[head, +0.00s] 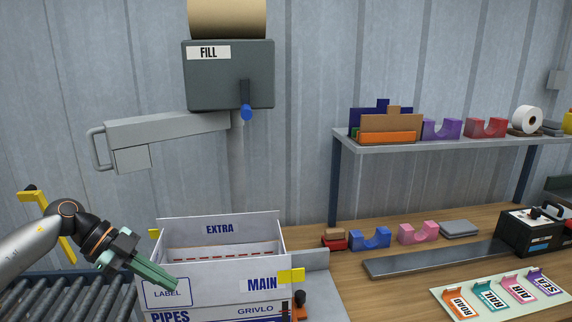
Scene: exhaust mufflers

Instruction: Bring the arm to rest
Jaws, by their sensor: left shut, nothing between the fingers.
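My left arm comes in from the left edge. Its gripper (168,282) is shut with nothing between its green fingers. The fingers point down to the right and overlap the white carton (215,285) in the picture, near its LABEL panel. I cannot tell whether they touch it. The carton has flaps marked EXTRA and MAIN, and PIPES and GRIVLO on its front. My right gripper is not in view.
A roller conveyor (75,297) lies at the left. A grey FILL machine (228,75) with a blue lever hangs above the carton. A wooden bench (350,290) at the right holds coloured cradles, a black device (530,232) and a tag card (500,292). A shelf (455,143) stands behind.

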